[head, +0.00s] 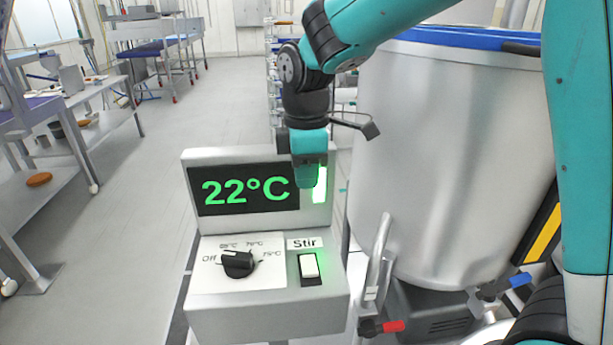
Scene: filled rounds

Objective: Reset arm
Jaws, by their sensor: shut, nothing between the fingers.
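My teal and black arm reaches in from the right edge across the top of the head view. My gripper (308,178) points down in front of the control box's display panel (245,190). It is shut and empty, and it covers part of the panel between the green "22°C" readout and a lit green bar (320,186). Below it are a black dial (237,263) marked Off and 75°C, with other labels, and a white Stir switch (309,266) with a green glow around it. I see no contact between the gripper and the dial or switch.
A large steel vat (445,150) with a blue rim stands close on the right. Valves with a red handle (393,326) and a blue handle (520,279) are low beside it. Workbenches (85,110) line the left. The grey floor (140,200) between is open.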

